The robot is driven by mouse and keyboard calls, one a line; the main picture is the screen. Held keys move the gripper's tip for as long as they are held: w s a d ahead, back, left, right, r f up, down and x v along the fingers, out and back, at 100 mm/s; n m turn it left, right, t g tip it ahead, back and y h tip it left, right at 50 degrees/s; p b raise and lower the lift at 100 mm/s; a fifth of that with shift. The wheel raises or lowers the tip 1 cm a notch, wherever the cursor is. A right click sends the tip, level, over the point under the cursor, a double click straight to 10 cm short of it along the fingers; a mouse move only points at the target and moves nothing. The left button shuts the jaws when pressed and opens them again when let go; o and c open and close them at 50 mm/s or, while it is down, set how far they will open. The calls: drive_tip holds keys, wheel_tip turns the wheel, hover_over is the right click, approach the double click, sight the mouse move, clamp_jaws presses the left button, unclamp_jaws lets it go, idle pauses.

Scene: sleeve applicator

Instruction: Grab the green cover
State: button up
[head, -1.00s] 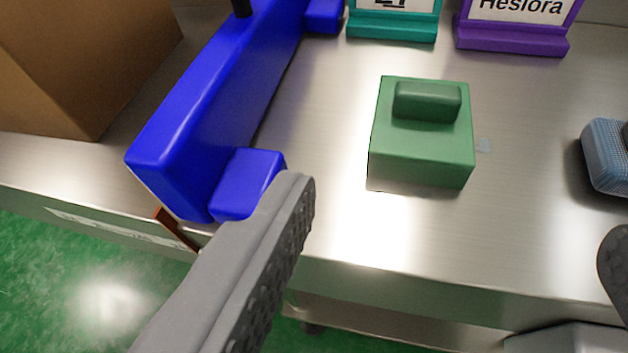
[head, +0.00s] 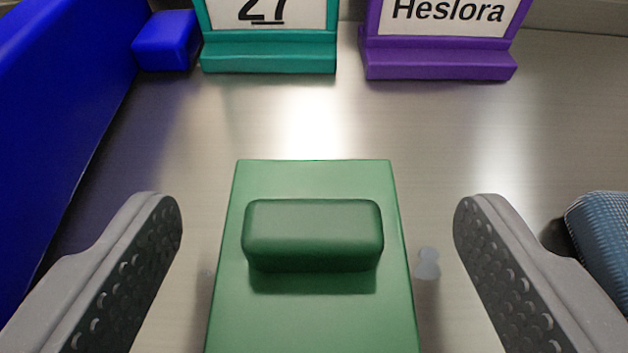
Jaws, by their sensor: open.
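The green cover (head: 313,311) is a box-like block with a raised rounded handle (head: 313,235) on its top. It sits on the metal table, in the lower middle of the head view, and its near end is cut off by the picture's edge. My gripper (head: 318,215) is open, with one grey padded finger to the left of the cover and one to the right. Both fingers look apart from it, with a gap on each side. Nothing is between the fingers except the cover. I cannot tell the fingers' exact height relative to the handle.
A blue frame (head: 50,110) runs along the left, with a blue foot (head: 165,41). A teal sign (head: 268,52) reading 27 and a purple sign (head: 440,58) reading Heslora stand behind. A blue textured object (head: 602,236) lies at right, close to my right finger. The metal table (head: 310,120) is bare behind the cover.

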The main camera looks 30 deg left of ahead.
sight(315, 261)
drive_tip(key=x, duration=0.3)
drive_tip(key=shift+w+a+b, duration=0.1)
drive_tip(key=shift+b, duration=0.2)
drive_tip(key=c, duration=1.1)
drive_tip(key=shift+o, duration=0.2)
